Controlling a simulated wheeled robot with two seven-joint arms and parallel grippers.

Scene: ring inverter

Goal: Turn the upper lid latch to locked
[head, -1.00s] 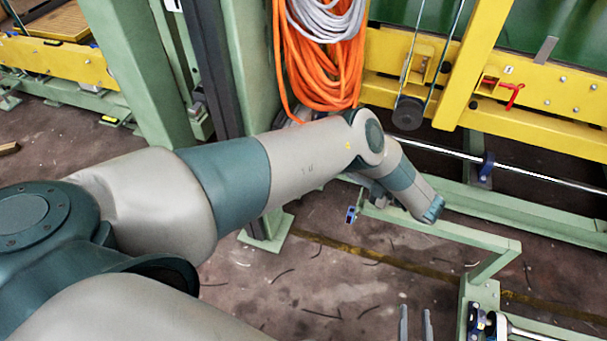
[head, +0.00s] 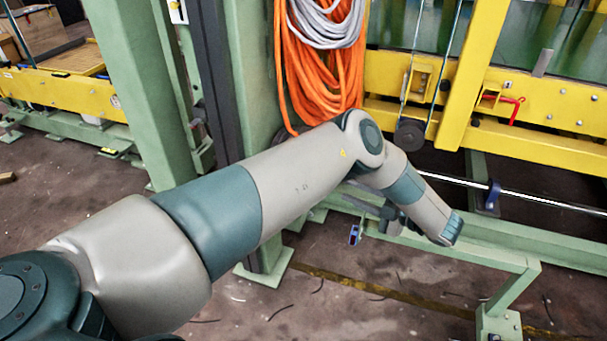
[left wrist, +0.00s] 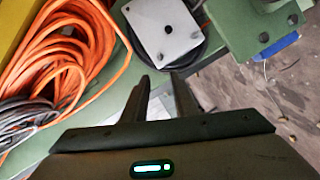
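I cannot make out for certain a lid latch in either view. A red handle (head: 515,108) sits on the yellow frame at the upper right of the head view; I cannot tell if it belongs to a lid. My left arm reaches across the head view, and its gripper (head: 365,205) is mostly hidden behind the wrist. In the left wrist view the left gripper's two fingers (left wrist: 160,80) stand apart with nothing seen between them. They point at a pale plate with holes (left wrist: 165,32) that lies over a black round part. My right gripper is in neither current view.
Orange cable coils (head: 320,75) hang on the green post (head: 250,90), close to my left forearm; they also show in the wrist view (left wrist: 75,50). A green rail (head: 490,255) runs below my wrist. A small blue part (head: 354,235) hangs beneath the gripper. Dark floor lies open below.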

